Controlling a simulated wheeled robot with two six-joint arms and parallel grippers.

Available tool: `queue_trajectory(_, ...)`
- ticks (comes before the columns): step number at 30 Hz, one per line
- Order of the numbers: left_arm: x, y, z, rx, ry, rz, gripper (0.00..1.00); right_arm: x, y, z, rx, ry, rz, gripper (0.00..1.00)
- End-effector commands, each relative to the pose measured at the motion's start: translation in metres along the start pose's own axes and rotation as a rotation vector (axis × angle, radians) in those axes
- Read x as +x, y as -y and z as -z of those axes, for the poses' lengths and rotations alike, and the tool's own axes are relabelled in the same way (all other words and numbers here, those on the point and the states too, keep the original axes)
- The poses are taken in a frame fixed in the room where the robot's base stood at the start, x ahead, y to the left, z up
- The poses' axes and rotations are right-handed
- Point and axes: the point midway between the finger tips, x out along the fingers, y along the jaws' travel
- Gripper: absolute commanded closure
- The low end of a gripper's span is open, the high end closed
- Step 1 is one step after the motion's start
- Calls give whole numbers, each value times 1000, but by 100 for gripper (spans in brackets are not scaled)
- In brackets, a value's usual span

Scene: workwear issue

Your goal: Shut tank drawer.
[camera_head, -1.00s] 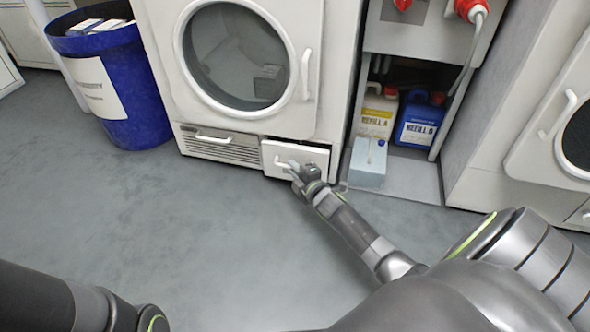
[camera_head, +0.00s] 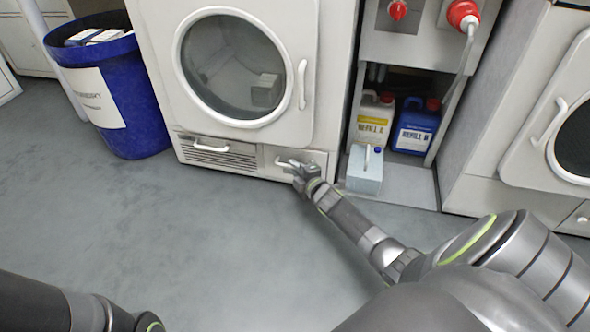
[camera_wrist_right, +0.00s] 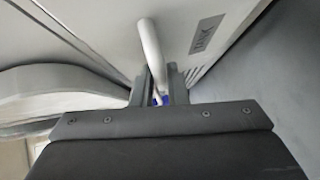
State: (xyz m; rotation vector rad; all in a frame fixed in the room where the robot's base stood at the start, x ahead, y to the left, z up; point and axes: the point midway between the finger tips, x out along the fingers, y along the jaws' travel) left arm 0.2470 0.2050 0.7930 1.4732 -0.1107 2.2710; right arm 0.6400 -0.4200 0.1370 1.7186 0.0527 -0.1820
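The tank drawer (camera_head: 317,160) is the small white front at the lower right of the front-loading machine (camera_head: 160,70). In the head view its front looks flush with the panel beside it. My right gripper (camera_head: 296,168) is at its handle. In the right wrist view, the light bar handle (camera_wrist_right: 149,45) runs down between the two fingers of my right gripper (camera_wrist_right: 159,88), which close in on both sides of it. The drawer front (camera_wrist_right: 185,20) bears a grey label reading TANK. My left gripper is out of view; only part of that arm shows at the lower left.
A light blue-grey container (camera_head: 366,170) stands just right of the drawer. A white jug (camera_head: 372,120) and a blue jug (camera_head: 415,128) sit in the open bay behind it. A blue bin (camera_head: 135,100) stands left of the machine. The grey floor in front is clear.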

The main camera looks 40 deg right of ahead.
Motion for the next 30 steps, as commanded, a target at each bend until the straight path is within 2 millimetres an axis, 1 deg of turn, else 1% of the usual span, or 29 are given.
queue_trajectory(1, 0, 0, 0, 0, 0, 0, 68, 1, -2, -1, -2, 0, -3, 80)
queue_trajectory(4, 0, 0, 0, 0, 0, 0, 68, 1, -2, 0, -2, -1, -3, 67)
queue_trajectory(12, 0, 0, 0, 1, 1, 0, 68, 0, -1, 0, -1, -2, -3, 67)
queue_trajectory(16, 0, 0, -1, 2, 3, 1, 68, -6, -1, 0, -1, -2, -3, 67)
queue_trajectory(20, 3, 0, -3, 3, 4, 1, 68, -21, -1, 0, -1, -2, -2, 67)
queue_trajectory(22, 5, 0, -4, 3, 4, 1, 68, -33, -2, 0, -1, -3, -2, 67)
queue_trajectory(28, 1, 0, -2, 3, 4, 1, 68, -62, 0, 0, -2, -4, -2, 67)
queue_trajectory(30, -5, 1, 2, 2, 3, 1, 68, -70, 3, -1, -4, -5, -2, 67)
